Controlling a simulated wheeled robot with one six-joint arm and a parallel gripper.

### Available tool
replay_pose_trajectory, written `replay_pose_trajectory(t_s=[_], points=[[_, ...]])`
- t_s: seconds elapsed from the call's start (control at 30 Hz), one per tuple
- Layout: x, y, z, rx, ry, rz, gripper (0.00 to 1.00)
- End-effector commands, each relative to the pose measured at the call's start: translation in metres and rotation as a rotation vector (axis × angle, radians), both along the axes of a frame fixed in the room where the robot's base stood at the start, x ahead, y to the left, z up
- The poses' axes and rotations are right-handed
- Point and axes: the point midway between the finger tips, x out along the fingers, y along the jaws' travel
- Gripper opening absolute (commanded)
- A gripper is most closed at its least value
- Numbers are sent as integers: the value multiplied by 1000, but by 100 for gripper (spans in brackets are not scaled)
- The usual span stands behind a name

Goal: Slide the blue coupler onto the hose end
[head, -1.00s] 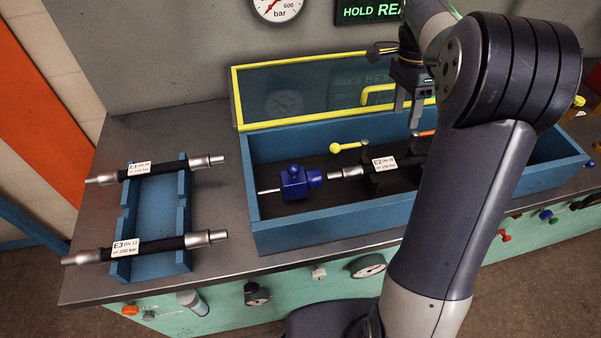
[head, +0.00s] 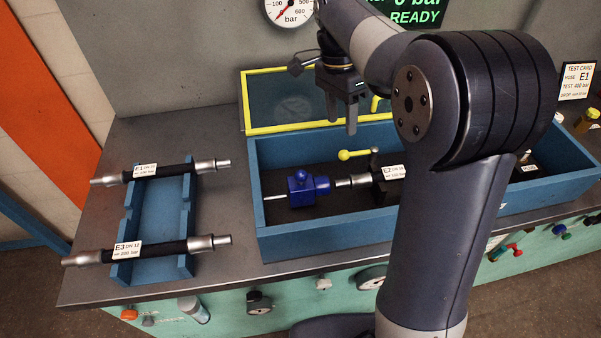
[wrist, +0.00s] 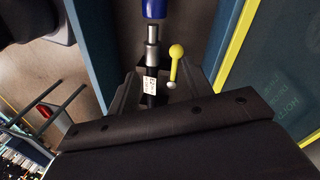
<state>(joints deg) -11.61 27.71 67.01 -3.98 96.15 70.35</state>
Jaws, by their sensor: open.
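The blue coupler (head: 308,189) sits inside the blue trough at its left part, on a thin pale rod. My gripper (head: 341,128) is open and empty, above the trough's back side and to the right of the coupler. The right part of hose E2 is hidden behind my arm.
The trough (head: 290,246) has a raised yellow-framed clear lid (head: 280,72) at its back. A yellow-knobbed lever (head: 345,155) stands beside the hose clamp. Hoses E1 (head: 160,173) and E3 (head: 146,250) lie on a blue rack at left. A test card (head: 577,80) names E1.

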Motion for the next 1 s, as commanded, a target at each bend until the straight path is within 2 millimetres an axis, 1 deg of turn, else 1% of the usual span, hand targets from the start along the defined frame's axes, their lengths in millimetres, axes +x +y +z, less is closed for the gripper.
replay_pose_trajectory(t_s=[0.03, 0.1, 0.2, 0.3, 0.43, 0.53, 0.8, 1.0], points=[[-9, 27, -1, 1, -4, 60, 48], [-19, 53, 0, 3, -5, 121, 48], [-33, 79, 2, 5, -6, 187, 48], [-41, 94, 4, 6, -5, 224, 48], [-45, 99, 0, 7, -5, 239, 48], [-47, 97, -11, 5, -3, 238, 48], [-54, 90, -61, 6, -2, 237, 48], [-57, 86, -89, 6, -4, 236, 48]])
